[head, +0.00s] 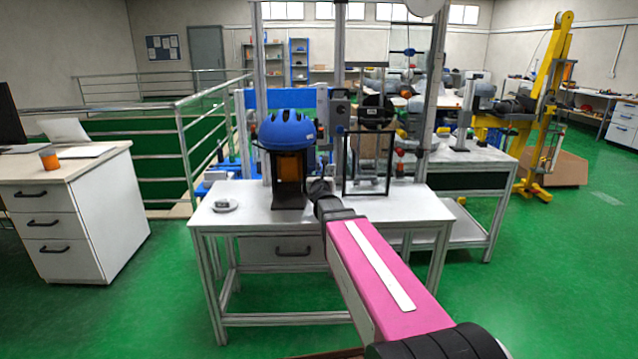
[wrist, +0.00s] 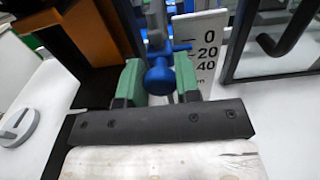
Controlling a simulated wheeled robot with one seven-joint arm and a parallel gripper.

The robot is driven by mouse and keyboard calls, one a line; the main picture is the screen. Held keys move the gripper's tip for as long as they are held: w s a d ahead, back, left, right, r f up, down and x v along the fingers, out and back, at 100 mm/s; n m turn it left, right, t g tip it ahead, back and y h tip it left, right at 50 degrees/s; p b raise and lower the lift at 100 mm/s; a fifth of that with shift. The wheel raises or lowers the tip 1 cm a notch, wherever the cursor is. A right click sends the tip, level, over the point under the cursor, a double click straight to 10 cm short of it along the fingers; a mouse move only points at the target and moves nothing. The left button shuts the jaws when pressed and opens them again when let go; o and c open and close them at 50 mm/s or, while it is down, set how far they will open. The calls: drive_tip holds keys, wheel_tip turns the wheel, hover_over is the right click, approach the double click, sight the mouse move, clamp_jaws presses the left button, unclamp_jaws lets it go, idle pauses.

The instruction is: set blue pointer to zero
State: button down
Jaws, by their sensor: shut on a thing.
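The blue pointer's round knob (wrist: 159,76) sits between the green fingers of my gripper (wrist: 160,72) in the wrist view, and the gripper is shut on it. A thin arm reaches from behind the knob toward a white scale plate (wrist: 207,45) marked 0, 20 and 40 from top to bottom. The arm's end looks near the stretch between 0 and 20; the exact reading is too small to tell. In the head view my gripper (head: 319,190) is at the bench's middle, and the pointer and scale are not clear there.
A blue helmet (head: 287,130) sits on a dark and orange stand left of my gripper. A dark frame (head: 367,192) stands close on the right. A round grey dish (head: 225,204) lies on the white bench (head: 400,208) at left. Metal uprights rise behind.

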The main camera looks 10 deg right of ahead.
drive_tip(key=shift+r, duration=0.5)
drive_tip(key=c, duration=0.8)
unclamp_jaws()
drive_tip(key=shift+s, duration=0.1)
drive_tip(key=s, duration=0.3)
drive_tip(key=s+a, duration=0.1)
drive_tip(key=s, duration=0.6)
drive_tip(key=shift+s+a, duration=0.2)
drive_tip(key=shift+s, duration=0.05)
drive_tip(key=shift+f, duration=0.1)
